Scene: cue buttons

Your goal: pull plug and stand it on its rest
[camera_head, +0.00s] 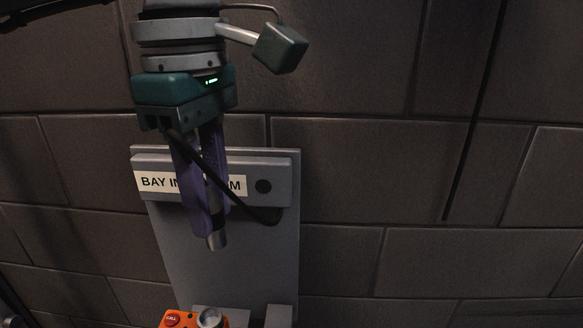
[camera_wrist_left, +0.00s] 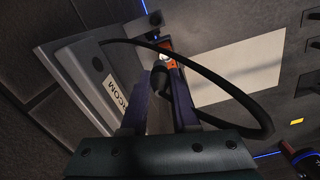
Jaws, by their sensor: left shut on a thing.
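My left gripper (camera_head: 207,222) comes down from above and is shut on the plug (camera_head: 217,241). The plug's silver tip points down below the purple fingers, and its upper part is hidden by them. In the left wrist view the dark plug (camera_wrist_left: 160,76) sits between the two fingers. A black cable (camera_wrist_left: 222,82) loops from it. The plug is in front of the grey panel (camera_head: 180,255), apart from the dark round socket (camera_head: 263,186). Below stands an orange box (camera_head: 190,318) with a silver round cup (camera_head: 209,318) at its top. My right gripper is out of view.
A white label (camera_head: 152,182) on the panel is partly covered by the fingers. A red CALL button (camera_head: 172,319) sits on the orange box near the cup. The cable hangs close across the panel front.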

